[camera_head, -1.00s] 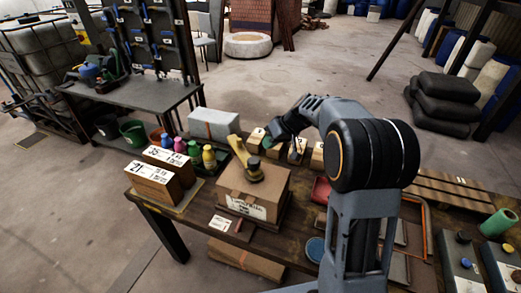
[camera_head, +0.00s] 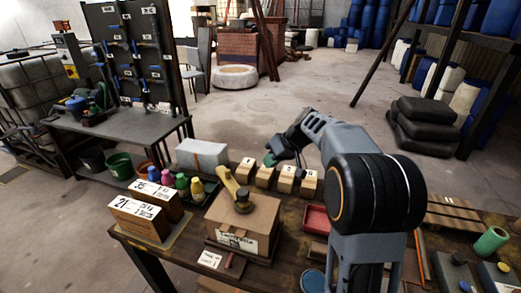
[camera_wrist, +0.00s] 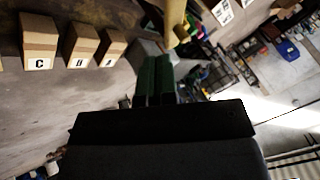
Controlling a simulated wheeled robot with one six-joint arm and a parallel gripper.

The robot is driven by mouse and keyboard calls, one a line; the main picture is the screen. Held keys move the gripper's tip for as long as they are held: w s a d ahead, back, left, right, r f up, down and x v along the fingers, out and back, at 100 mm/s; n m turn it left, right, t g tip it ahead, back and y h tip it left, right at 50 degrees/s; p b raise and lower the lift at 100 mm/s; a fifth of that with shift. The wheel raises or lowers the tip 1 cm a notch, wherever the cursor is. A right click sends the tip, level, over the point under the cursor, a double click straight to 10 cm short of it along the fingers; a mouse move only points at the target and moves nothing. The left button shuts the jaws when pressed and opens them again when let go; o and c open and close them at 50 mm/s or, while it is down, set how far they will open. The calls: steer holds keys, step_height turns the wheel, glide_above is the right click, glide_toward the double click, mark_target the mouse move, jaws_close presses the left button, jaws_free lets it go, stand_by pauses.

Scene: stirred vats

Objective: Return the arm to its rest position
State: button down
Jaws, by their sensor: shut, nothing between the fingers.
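My arm rises at the right of the head view, bends at a large black joint and reaches left over the table. My gripper (camera_head: 270,160) is at its far end, above the table near the small lettered boxes. In the wrist view the two dark green fingers of my gripper (camera_wrist: 155,75) lie side by side, shut, with nothing seen between them. The small lettered boxes (camera_head: 265,176) stand in a row on the table. They also show at the upper left of the wrist view (camera_wrist: 80,45).
A cardboard box (camera_head: 243,220) with a yellow-handled tool (camera_head: 236,190) on it stands left of my arm. Numbered boxes (camera_head: 140,218), coloured bottles (camera_head: 182,183) and a grey-white block (camera_head: 202,154) are further left. A red tray (camera_head: 316,219) lies near my arm. The floor behind the table is open.

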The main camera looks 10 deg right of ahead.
steer(key=s+d+f+m+g+h, duration=0.1)
steer(key=s+d+f+m+h, duration=0.1)
steer(key=s+f+m+h, duration=0.25)
steer(key=s+a+r+h+p, duration=0.1)
steer(key=s, duration=0.8)
steer(key=s+a+r+t+h+p, duration=0.1)
steer(key=s+a, duration=0.1)
steer(key=s, duration=0.8)
steer(key=shift+s+r+n+t, duration=0.2)
steer(key=shift+r+n+t, duration=0.1)
steer(key=shift+n, duration=0.05)
steer(key=c, duration=1.9)
jaws_free()
